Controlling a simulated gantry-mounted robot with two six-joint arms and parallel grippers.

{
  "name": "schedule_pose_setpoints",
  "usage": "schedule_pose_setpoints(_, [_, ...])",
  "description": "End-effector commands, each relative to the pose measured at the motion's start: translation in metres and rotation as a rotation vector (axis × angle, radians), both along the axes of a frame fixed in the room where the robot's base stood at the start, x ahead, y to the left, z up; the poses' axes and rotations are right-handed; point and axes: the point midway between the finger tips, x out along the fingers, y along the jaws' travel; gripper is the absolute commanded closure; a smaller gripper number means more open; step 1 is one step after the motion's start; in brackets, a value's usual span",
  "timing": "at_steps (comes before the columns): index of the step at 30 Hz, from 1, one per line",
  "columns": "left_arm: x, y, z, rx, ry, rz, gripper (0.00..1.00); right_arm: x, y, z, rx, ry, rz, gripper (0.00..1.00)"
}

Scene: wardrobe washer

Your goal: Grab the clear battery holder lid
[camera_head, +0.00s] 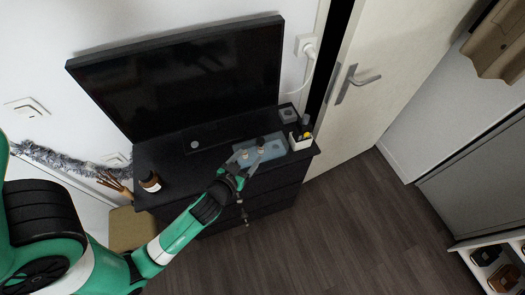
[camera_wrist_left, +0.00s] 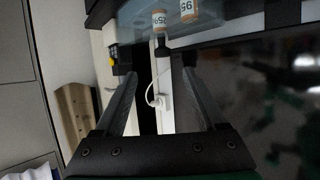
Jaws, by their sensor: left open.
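A pale blue, see-through battery holder lid (camera_head: 271,150) lies on the black dresser top near its right front, in the head view. Its clear body also shows at the top of the left wrist view (camera_wrist_left: 134,24), cut off by the frame edge, with cylindrical batteries (camera_wrist_left: 188,10) showing orange ends. My left gripper (camera_head: 243,163) is open at the left front side of the lid. In the wrist view its two fingers (camera_wrist_left: 159,76) stand apart with nothing held between them. I cannot tell whether a finger touches the lid. My right gripper is not in view.
A black dresser (camera_head: 175,163) stands under a large dark TV (camera_head: 185,80). A small white holder (camera_head: 301,140) stands right of the lid, with a dark box (camera_head: 288,114) behind it. A jar (camera_head: 150,182) stands at the left. Floor in front is clear.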

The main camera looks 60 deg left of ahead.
Motion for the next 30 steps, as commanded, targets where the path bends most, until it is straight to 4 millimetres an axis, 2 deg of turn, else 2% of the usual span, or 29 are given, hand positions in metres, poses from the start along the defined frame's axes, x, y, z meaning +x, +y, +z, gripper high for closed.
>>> schedule_pose_setpoints(5, [0.005, 0.005, -0.001, 0.001, -0.005, 0.004, 0.27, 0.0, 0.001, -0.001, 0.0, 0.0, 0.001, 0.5])
schedule_pose_setpoints(13, [0.039, 0.034, -0.02, 0.001, -0.005, 0.004, 0.27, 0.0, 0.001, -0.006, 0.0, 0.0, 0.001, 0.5])
schedule_pose_setpoints(22, [0.051, 0.044, -0.028, 0.001, -0.004, 0.003, 0.27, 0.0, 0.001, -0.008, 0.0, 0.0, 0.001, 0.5])
schedule_pose_setpoints(30, [0.078, 0.07, -0.046, 0.001, -0.005, 0.002, 0.27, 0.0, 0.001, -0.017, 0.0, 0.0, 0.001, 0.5])
